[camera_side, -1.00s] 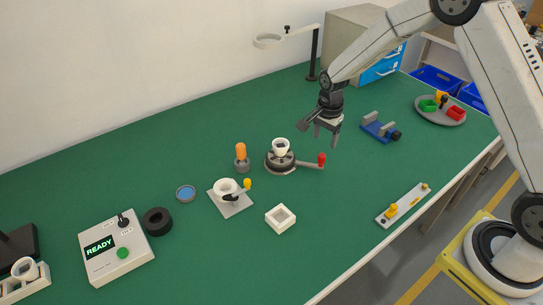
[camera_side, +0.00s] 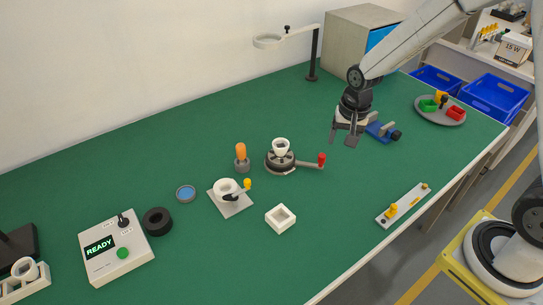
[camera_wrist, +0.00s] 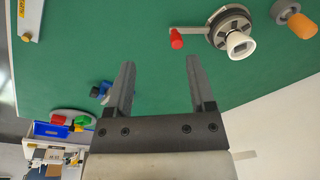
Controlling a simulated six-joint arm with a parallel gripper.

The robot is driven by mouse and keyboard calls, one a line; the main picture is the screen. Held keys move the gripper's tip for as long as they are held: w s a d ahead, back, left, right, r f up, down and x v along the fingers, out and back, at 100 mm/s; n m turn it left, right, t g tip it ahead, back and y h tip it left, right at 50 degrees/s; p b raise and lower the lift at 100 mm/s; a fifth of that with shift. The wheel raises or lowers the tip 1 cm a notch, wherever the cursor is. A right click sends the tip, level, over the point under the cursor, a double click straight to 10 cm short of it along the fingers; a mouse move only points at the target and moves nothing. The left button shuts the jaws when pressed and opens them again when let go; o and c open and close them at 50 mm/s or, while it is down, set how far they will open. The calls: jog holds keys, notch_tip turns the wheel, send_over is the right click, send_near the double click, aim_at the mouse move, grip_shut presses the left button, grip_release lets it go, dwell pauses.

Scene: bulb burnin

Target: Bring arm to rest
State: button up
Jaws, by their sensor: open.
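My gripper (camera_side: 346,137) is open and empty above the green table (camera_side: 300,250), in front of the blue vise-like fixture (camera_side: 381,131) in the side view. In the wrist view my gripper (camera_wrist: 158,85) shows its two fingers wide apart with only table between them. A round dark fixture (camera_side: 283,167) with a red-knobbed lever (camera_side: 321,160) and a white cup-shaped piece (camera_side: 280,147) on top stands left of my gripper. It also shows in the wrist view, where the white piece (camera_wrist: 240,45) faces the camera.
A control box (camera_side: 115,250) reading READY stands at the front left. A grey cabinet (camera_side: 352,45) and a lamp stand (camera_side: 313,55) are at the back. A round tray (camera_side: 440,112) with coloured bins is at the right. The table's middle front has a white square block (camera_side: 280,218).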

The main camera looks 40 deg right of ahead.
jog(key=s+a+r+n+t, duration=0.1)
jog(key=s+a+r+n, duration=0.1)
jog(key=s+n, duration=0.6)
jog(key=s+r, duration=0.1)
jog(key=s, duration=0.2)
jog(key=shift+s, duration=0.3)
